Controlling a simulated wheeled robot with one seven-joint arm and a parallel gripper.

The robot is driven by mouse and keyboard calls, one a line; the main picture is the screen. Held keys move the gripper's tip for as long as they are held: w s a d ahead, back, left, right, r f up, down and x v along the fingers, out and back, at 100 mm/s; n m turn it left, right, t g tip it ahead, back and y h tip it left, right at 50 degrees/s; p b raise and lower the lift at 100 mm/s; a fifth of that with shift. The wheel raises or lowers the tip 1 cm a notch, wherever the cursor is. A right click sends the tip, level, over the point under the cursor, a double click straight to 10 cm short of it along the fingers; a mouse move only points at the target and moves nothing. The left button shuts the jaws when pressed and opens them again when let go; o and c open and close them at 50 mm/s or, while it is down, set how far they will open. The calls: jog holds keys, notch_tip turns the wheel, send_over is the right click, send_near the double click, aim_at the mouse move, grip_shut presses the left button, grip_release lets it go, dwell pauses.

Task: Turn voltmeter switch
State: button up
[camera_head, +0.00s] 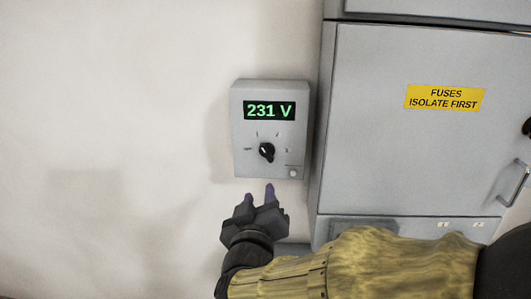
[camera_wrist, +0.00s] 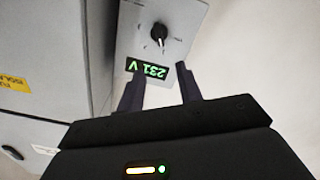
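The voltmeter (camera_head: 240,125) is a grey box on the pale wall, with a green display (camera_head: 269,111) reading 231 V. Its black rotary switch (camera_head: 266,151) sits below the display, its white mark pointing up and left, with small labels around it. My gripper (camera_head: 258,190) is just below the box in the head view, fingers upward and apart, with nothing between them. In the wrist view the box appears upside down, with the switch (camera_wrist: 159,34) beyond the open fingertips of my gripper (camera_wrist: 160,77). The gripper is clear of the switch.
A large grey cabinet (camera_head: 375,140) stands close on the right of the voltmeter, with a yellow fuses label (camera_head: 445,98) and a handle (camera_head: 514,183). A small round button (camera_head: 293,173) is at the box's lower right. The wall to the left (camera_head: 110,120) is bare.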

aim_at(266, 154)
dwell(0.3)
jog(key=w+p, duration=0.1)
jog(key=w, duration=0.4)
jog(key=w+p, duration=0.1)
jog(key=w, duration=0.5)
jog(key=w+p, duration=0.1)
jog(key=w, duration=0.5)
jog(key=shift+w+d, duration=0.25)
jog(key=shift+d, duration=0.1)
grip_shut()
